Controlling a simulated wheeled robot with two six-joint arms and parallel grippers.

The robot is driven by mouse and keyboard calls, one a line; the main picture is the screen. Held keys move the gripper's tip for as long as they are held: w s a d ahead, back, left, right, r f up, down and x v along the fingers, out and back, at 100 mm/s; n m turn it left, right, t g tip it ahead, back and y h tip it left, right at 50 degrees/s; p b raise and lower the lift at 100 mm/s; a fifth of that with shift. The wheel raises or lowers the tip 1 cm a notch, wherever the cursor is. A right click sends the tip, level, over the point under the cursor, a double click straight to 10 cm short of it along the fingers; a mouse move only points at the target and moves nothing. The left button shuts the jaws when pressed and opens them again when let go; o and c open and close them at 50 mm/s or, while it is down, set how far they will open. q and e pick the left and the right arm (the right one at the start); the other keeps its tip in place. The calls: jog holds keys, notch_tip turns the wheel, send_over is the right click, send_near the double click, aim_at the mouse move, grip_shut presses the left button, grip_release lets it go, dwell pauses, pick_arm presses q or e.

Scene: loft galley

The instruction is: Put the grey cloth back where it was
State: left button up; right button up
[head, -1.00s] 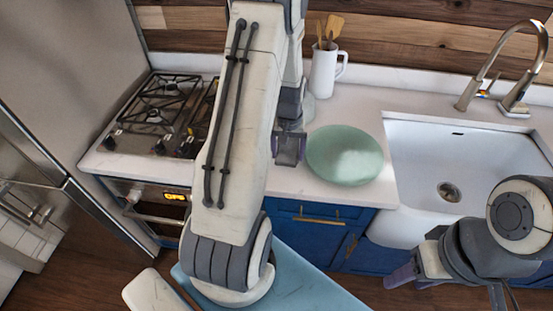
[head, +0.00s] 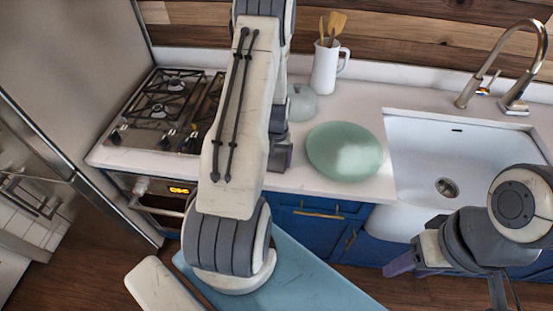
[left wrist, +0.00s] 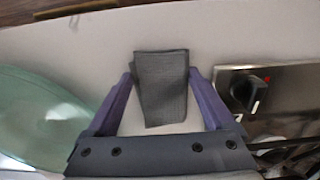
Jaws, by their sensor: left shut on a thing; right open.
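The grey cloth (left wrist: 161,88) shows in the left wrist view as a folded dark grey piece between the purple fingers of my left gripper (left wrist: 161,76). The gripper is shut on it. White countertop lies behind the cloth; I cannot tell whether they touch. In the head view my left gripper (head: 281,153) is at the counter's front edge, between the stove and the green plate. My right gripper (head: 402,262) is open and empty, low in front of the sink cabinet.
The pale green plate (head: 345,152) lies just right of my left gripper; it also shows in the left wrist view (left wrist: 40,115). The gas stove (head: 160,115) is left, the sink (head: 460,165) right.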

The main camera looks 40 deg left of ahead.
aim_at(277, 161)
pick_arm(q)
jog(key=o, duration=0.9)
jog(key=shift+f, duration=0.1)
jog(key=shift+r, duration=0.4)
notch_tip(277, 161, up, 12)
jog(key=b, duration=0.3)
jog(key=shift+f, duration=0.2)
jog(key=s+d+r+m, duration=0.1)
jog(key=d+r+m, duration=0.25)
jog(key=d, duration=0.75)
jog(key=s+d+r+m, duration=0.2)
jog(key=d+r+m, duration=0.15)
jog(key=d, duration=0.65)
jog(key=s+d+r+m, duration=0.1)
jog(key=s+d+m, duration=0.1)
jog(key=s+d, duration=0.2)
jog(key=s+d+r+m, duration=0.2)
jog(key=s+d, duration=0.2)
jog(key=s, duration=0.3)
jog(key=s+d+r+m+h, duration=0.1)
jog(key=s+d+m, duration=0.1)
jog(key=s, duration=0.3)
jog(key=shift+s+d+r+m, duration=0.1)
jog(key=shift+d+m, duration=0.05)
jog(key=shift+d, duration=0.3)
jog(key=shift+s+d+r+m, duration=0.1)
jog(key=shift+d+m, duration=0.05)
jog(key=shift+d, duration=0.3)
